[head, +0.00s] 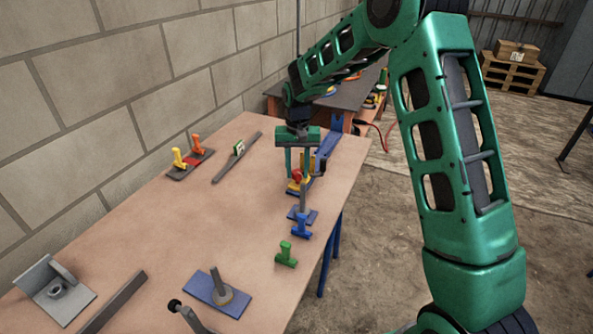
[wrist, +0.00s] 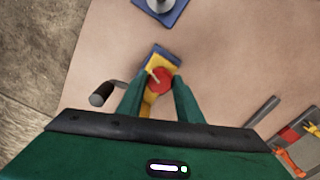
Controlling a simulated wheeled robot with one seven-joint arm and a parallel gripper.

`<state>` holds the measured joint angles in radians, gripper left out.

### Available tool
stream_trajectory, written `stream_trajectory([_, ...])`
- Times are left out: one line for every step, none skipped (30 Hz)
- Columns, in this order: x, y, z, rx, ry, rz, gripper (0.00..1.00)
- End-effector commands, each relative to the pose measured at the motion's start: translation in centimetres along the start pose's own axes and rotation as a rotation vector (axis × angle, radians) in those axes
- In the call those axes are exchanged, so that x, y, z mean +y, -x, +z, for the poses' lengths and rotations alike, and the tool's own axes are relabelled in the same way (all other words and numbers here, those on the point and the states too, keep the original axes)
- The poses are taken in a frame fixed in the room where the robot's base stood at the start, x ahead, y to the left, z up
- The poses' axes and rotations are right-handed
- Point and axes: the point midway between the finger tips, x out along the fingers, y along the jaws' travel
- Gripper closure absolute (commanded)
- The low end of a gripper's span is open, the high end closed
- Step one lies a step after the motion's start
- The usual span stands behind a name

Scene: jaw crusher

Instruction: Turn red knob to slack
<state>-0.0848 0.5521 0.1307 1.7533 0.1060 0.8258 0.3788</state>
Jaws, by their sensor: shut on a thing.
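The red knob (wrist: 159,80) sits on a yellow mount with a blue end (wrist: 163,53). In the head view the red knob (head: 297,175) shows low between the green fingers, near the right edge of the table. My gripper (wrist: 158,83) reaches down over it, with one finger on each side of the knob, shut on it. In the head view my gripper (head: 299,172) points straight down at the same spot. The fingers partly hide the yellow mount. The knob's setting marks are too small to read.
A grey lever (wrist: 104,94) stands close beside the fingers. A blue plate with a post (head: 302,214), a blue piece (head: 301,227) and a green piece (head: 286,255) stand nearer along the table (head: 170,230). Yellow and orange handles (head: 189,157) are by the wall. The table's middle is clear.

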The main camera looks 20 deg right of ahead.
Motion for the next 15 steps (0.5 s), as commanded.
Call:
stream_trajectory([-0.41, 0.23, -0.08, 0.006, 0.046, -0.006, 0.9])
stream_trajectory([-0.44, 0.23, -0.07, 0.006, 0.072, -0.006, 0.9])
stream_trajectory([-0.44, 0.24, -0.07, 0.006, 0.105, -0.006, 0.9])
stream_trajectory([-0.44, 0.24, -0.07, 0.006, 0.128, -0.006, 0.9])
stream_trajectory([-0.43, 0.24, -0.07, 0.006, 0.149, -0.006, 0.9])
stream_trajectory([-0.44, 0.24, -0.07, 0.006, 0.178, -0.005, 0.9])
stream_trajectory([-0.45, 0.24, -0.07, 0.006, 0.199, -0.005, 0.9])
stream_trajectory([-0.46, 0.24, -0.07, 0.006, 0.217, -0.006, 0.9])
stream_trajectory([-0.47, 0.24, -0.07, 0.006, 0.241, -0.006, 0.9])
stream_trajectory([-0.47, 0.24, -0.07, 0.007, 0.258, -0.006, 0.9])
stream_trajectory([-0.47, 0.24, -0.07, 0.007, 0.273, -0.006, 0.9])
stream_trajectory([-0.46, 0.24, -0.08, 0.007, 0.293, -0.006, 0.9])
stream_trajectory([-0.45, 0.25, -0.08, 0.007, 0.305, -0.006, 0.9])
stream_trajectory([-0.45, 0.25, -0.09, 0.007, 0.316, -0.006, 0.9])
stream_trajectory([-0.44, 0.25, -0.09, 0.007, 0.331, -0.006, 0.9])
